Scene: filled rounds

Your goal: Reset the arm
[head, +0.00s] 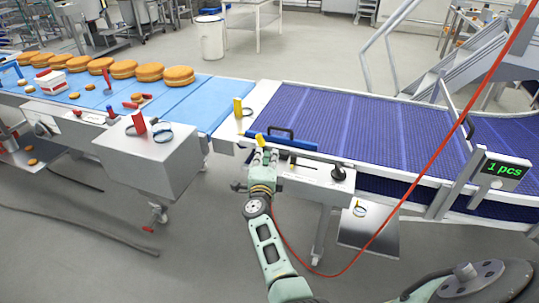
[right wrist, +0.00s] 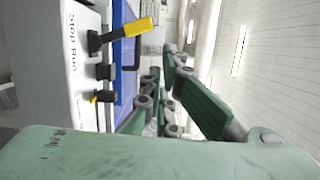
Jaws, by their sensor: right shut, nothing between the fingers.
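My right arm (head: 268,245) reaches up from the bottom of the head view. Its right gripper (head: 264,158) is at the front edge of the conveyor, beside a control box (head: 318,180). The gripper's green fingers also show in the right wrist view (right wrist: 162,100), shut with nothing held. A yellow-handled lever (right wrist: 135,27) on a panel labelled "Stop Run" (right wrist: 75,60) is close by in that view; I cannot tell whether the fingers touch it. My left gripper is not in view.
A purple belt (head: 370,125) runs right; a blue belt (head: 190,100) at left carries several round buns (head: 122,69). A display (head: 503,171) reads "1 pcs". A grey box (head: 150,155) stands left of the arm. A red cable (head: 420,185) crosses the right side.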

